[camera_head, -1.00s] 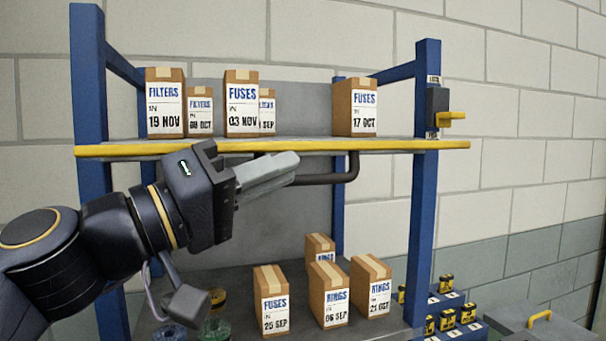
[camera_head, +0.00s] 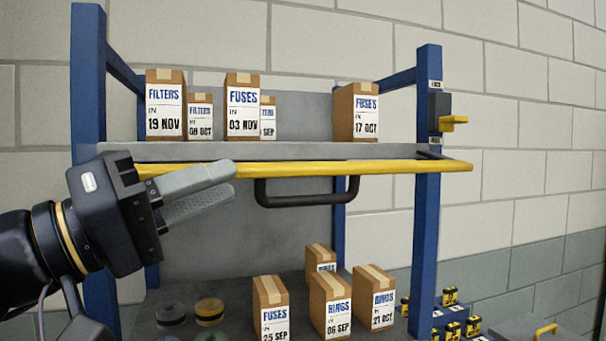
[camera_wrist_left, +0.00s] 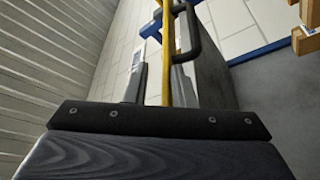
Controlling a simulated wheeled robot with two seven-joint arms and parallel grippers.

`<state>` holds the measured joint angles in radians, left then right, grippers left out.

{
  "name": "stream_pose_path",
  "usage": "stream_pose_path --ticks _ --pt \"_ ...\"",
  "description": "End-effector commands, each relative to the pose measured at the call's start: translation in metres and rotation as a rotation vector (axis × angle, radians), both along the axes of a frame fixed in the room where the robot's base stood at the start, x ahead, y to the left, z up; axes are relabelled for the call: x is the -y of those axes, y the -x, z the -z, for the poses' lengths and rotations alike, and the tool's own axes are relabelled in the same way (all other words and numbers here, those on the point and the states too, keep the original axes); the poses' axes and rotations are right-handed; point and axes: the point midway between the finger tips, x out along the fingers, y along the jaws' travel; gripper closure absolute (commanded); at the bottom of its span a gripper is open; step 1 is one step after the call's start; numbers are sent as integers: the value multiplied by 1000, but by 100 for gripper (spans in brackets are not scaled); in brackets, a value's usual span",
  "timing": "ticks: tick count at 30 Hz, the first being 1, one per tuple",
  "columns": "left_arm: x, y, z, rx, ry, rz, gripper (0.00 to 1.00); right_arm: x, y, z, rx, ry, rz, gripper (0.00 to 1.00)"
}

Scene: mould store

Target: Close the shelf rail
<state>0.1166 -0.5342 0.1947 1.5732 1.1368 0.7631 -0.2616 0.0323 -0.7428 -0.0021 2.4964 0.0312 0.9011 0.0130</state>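The shelf rail (camera_head: 400,167) is a yellow bar across the front of the upper shelf, with a dark bent handle (camera_head: 308,201) hanging below its middle. It stands apart from the shelf's grey front edge, lower in the picture. My left gripper (camera_head: 235,176) is left of the handle in the head view, fingers pointing right, at the rail's height. My right gripper is out of view.
A dark latch block with a yellow lever (camera_head: 453,123) is on the right blue post (camera_head: 427,210). Labelled cartons stand on the upper shelf (camera_head: 300,150), and more stand below. Free room lies under the handle. A lidded grey box (camera_head: 525,330) is at lower right.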

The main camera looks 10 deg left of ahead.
Motion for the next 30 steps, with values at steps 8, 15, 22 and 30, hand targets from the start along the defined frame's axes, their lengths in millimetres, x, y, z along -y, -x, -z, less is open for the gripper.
stream_pose_path --ticks 8,15,22,30 --pt "1 2 -1 2 1 3 78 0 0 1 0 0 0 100" --pt "1 1 -1 2 2 4 78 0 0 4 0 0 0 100" --pt "-6 11 4 5 0 3 78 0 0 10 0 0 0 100" --pt "-35 45 17 5 1 2 78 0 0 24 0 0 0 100"
